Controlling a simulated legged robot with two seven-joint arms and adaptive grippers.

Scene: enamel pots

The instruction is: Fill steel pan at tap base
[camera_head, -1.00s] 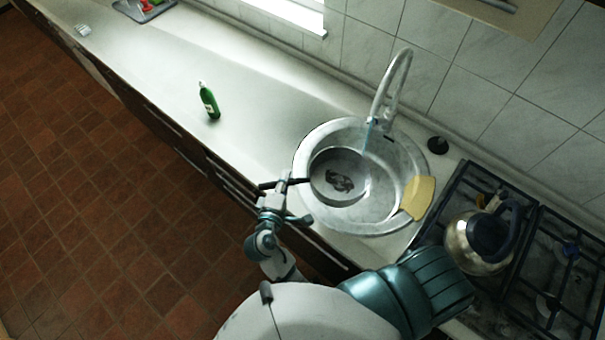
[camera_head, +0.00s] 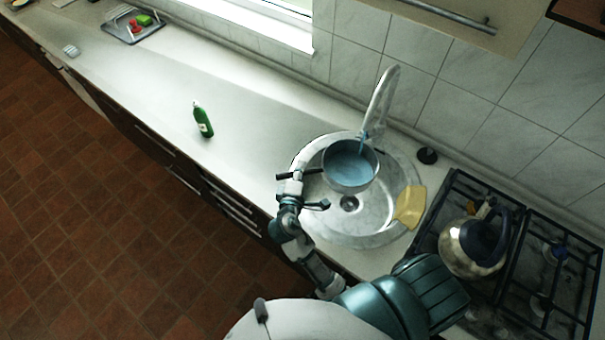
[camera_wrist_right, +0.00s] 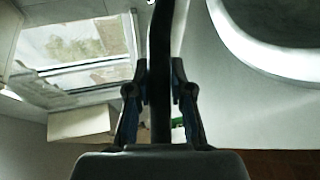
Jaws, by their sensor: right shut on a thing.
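The steel pan (camera_head: 352,186) is over the round sink, beneath the tap (camera_head: 380,100). A blue stream (camera_head: 362,143) runs from the spout into the pan, and blue water (camera_head: 348,163) covers its bottom. The pan's dark handle (camera_head: 308,172) points left. My right gripper (camera_head: 300,188) is shut on this handle at the sink's left edge. In the right wrist view the black handle (camera_wrist_right: 160,60) runs between the two fingers of my right gripper (camera_wrist_right: 159,88). My left gripper is not in view.
The sink (camera_head: 375,232) has its drain (camera_head: 349,203) showing below the pan. A yellow cloth (camera_head: 409,207) lies over its right rim. A kettle (camera_head: 474,243) stands on the stove (camera_head: 520,262) at right.

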